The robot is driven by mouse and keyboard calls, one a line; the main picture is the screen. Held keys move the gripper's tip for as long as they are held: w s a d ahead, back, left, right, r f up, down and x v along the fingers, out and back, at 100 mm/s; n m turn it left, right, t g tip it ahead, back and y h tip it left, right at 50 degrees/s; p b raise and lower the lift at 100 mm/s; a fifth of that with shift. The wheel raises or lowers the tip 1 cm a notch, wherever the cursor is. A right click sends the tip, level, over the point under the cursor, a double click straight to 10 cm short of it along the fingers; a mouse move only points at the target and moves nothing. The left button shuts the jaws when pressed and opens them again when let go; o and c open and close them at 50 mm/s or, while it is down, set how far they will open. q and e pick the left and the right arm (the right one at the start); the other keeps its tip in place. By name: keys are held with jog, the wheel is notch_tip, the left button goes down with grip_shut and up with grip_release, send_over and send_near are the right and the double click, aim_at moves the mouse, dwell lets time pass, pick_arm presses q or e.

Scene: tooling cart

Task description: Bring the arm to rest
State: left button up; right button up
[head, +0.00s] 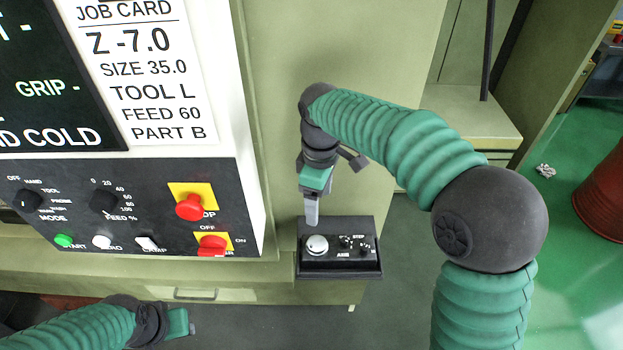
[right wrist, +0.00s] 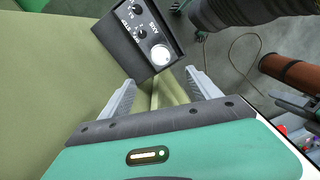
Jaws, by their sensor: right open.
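My right arm (head: 415,145) reaches in from the right, bent at a dark round elbow joint. It hangs down over a small black control box (head: 340,262). My right gripper (head: 311,212) points down just above the box's left part in the head view. In the right wrist view its two grey fingers (right wrist: 163,90) stand apart with nothing between them. The box (right wrist: 128,45) with its pale round knob (right wrist: 161,55) lies beyond the fingertips. My left gripper (head: 188,322) is low at the left edge of the head view; its fingers are too small to read.
A machine panel (head: 130,205) with knobs, buttons and a red switch stands at left, below a job card (head: 148,65). An olive cabinet wall (head: 345,45) is behind the right arm. A red drum (head: 603,200) stands at far right on open green floor.

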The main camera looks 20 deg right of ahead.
jog(key=s+d+f+m+t+b, duration=0.1)
jog(key=s+d+f+m+t, duration=0.25)
jog(key=s+f+m, duration=0.95)
notch_tip(320, 180, down, 10)
jog(key=s+n+b, duration=0.2)
jog(key=b, duration=0.7)
jog(key=shift+s+d+g, duration=0.35)
jog(key=shift+d+g, duration=0.05)
jog(key=shift+g, duration=0.05)
jog(key=shift+w+f, duration=0.1)
dwell(0.8)
